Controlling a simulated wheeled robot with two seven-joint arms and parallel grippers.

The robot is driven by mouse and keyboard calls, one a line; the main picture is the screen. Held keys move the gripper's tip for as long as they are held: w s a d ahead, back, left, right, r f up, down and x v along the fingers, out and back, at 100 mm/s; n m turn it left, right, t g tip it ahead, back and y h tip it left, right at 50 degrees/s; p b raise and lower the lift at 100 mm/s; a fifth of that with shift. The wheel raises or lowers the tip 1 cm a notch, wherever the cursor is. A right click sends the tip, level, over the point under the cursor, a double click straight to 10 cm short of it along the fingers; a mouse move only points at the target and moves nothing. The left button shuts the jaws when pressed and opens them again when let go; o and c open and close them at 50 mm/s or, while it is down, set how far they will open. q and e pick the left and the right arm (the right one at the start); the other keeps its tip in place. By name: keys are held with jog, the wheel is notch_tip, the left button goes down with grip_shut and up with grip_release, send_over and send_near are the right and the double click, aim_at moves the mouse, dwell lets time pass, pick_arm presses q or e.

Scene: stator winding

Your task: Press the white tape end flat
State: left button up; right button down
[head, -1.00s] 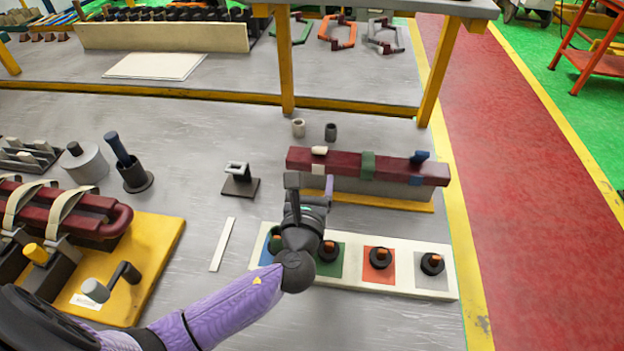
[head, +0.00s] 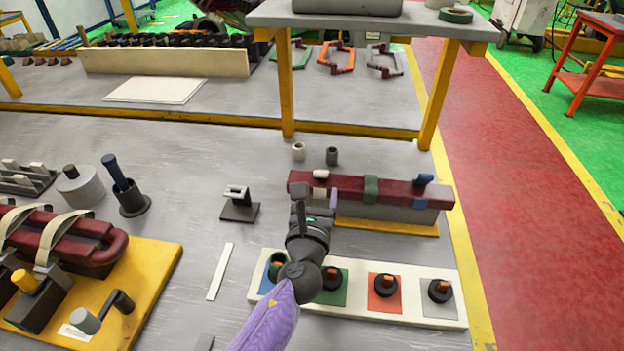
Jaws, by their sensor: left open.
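A dark red bar (head: 345,187) lies on a grey block with a yellow base. A white tape end (head: 320,174) sticks up at the bar's left part, with a white band (head: 319,192) on the front face below it. A green wrap (head: 371,188) sits mid-bar and a blue one (head: 423,180) near the right end. My left gripper (head: 315,196) is open just in front of the white band, its fingertips apart and empty. Whether a finger touches the bar I cannot tell. My right gripper is not in view.
A white tray (head: 455,312) with coloured squares and black spools lies under and right of my left wrist. A white strip (head: 220,272) and a small black stand (head: 240,208) are to the left. Two small cylinders (head: 299,152) stand behind the bar. A yellow fixture board (head: 150,275) is far left.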

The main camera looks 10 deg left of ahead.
aim_at(320, 176)
pick_arm(q)
jog(key=w+b, duration=0.1)
jog(key=w, duration=0.3)
jog(key=shift+w+f, duration=0.15)
jog(key=shift+w, duration=0.1)
jog(key=shift+w+b, duration=0.3)
jog(key=shift+w, duration=0.05)
